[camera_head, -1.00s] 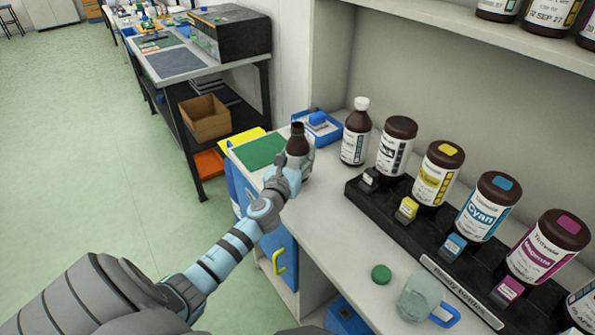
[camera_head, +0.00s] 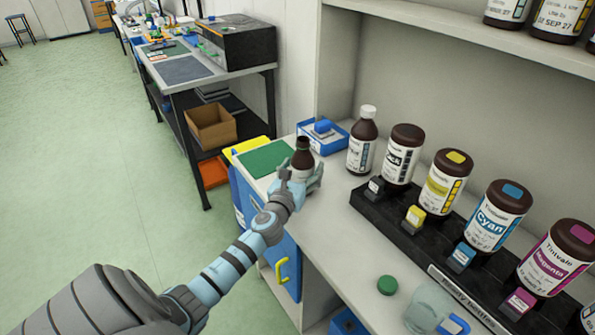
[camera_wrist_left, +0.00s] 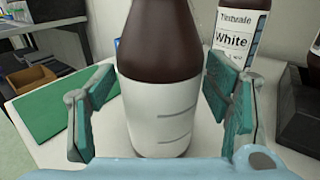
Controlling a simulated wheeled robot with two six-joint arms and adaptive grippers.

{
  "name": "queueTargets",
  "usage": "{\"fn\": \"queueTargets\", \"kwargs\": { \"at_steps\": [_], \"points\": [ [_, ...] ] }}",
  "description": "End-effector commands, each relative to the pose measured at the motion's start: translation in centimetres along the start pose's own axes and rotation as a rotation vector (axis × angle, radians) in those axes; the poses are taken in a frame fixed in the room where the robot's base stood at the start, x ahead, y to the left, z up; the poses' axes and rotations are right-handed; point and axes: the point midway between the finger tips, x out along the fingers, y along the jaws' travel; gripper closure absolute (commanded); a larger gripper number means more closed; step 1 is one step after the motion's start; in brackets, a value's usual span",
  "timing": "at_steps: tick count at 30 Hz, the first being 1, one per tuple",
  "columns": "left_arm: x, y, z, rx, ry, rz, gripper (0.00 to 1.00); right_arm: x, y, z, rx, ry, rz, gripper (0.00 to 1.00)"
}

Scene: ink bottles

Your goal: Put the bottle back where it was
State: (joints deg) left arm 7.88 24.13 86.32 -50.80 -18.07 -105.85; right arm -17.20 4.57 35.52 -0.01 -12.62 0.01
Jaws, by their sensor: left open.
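An open brown bottle (camera_head: 302,161) with a white label stands upright at the left end of the counter, near the green mat (camera_head: 266,158). My left gripper (camera_head: 305,181) is around it. In the left wrist view the bottle (camera_wrist_left: 160,105) stands between the open fingers of my left gripper (camera_wrist_left: 160,108), with a gap on each side. A white-capped brown bottle (camera_head: 362,142), labelled White in the left wrist view (camera_wrist_left: 238,30), stands to the right. My right gripper is out of view.
A black rack (camera_head: 400,225) holds several upturned ink bottles with coloured tags. A green cap (camera_head: 387,285) and a clear jug (camera_head: 428,303) are on the counter's near part. A blue tray (camera_head: 325,133) lies behind the bottle.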

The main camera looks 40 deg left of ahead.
Motion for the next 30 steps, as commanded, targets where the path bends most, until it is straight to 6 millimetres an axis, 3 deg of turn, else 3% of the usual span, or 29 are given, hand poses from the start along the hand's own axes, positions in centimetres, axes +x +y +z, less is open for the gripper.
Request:
{"fn": "queueTargets", "kwargs": {
  "at_steps": [5, 12, 15, 30],
  "points": [
    [-3.4, 0.0, 0.1, 0.002, 0.003, -0.003, 0.29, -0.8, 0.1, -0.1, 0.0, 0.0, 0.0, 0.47],
    [-9.8, 0.0, 0.0, 0.002, 0.003, -0.002, 0.29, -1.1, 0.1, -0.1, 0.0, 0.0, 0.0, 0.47],
    [-11.3, 0.0, 0.0, 0.002, 0.002, -0.001, 0.29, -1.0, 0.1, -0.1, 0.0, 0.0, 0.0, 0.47],
    [-12.0, 0.0, 0.0, 0.0, 0.0, 0.0, 0.29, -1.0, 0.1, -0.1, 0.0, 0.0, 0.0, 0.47]
  ]
}}
